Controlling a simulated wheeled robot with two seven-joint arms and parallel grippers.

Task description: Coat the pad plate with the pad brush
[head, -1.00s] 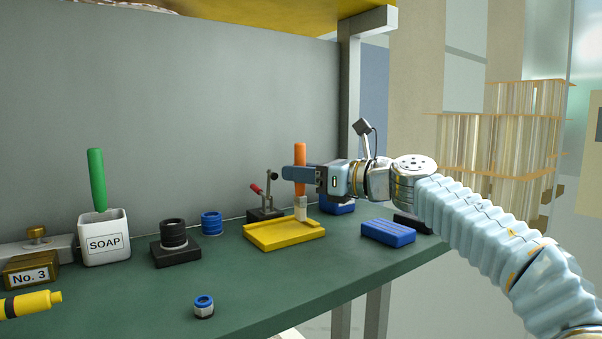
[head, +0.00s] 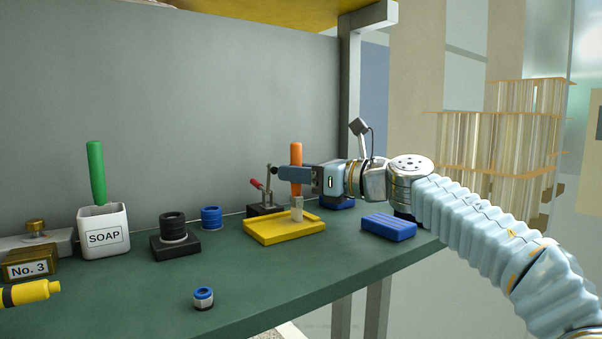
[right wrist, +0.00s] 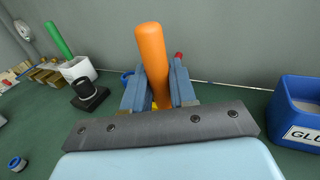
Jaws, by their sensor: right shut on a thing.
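The pad brush has an orange handle (head: 296,153) and a pale head (head: 297,208). My right gripper (head: 292,174) is shut on its handle and holds it upright over the yellow plate (head: 262,234), which looks like the pad plate. The brush head is down at the plate's surface; I cannot tell whether it touches. In the right wrist view the orange handle (right wrist: 152,55) stands between the fingers (right wrist: 158,88), and the gripper's own body hides most of the plate. My left gripper is not in view.
A toggle clamp (head: 268,195) stands just behind the plate. A blue block (head: 388,229) lies to its right, and a blue glue box (right wrist: 295,105) stands behind. A black holder (head: 175,246), a blue ring (head: 211,217) and a soap cup (head: 104,240) stand left. The front bench is mostly clear.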

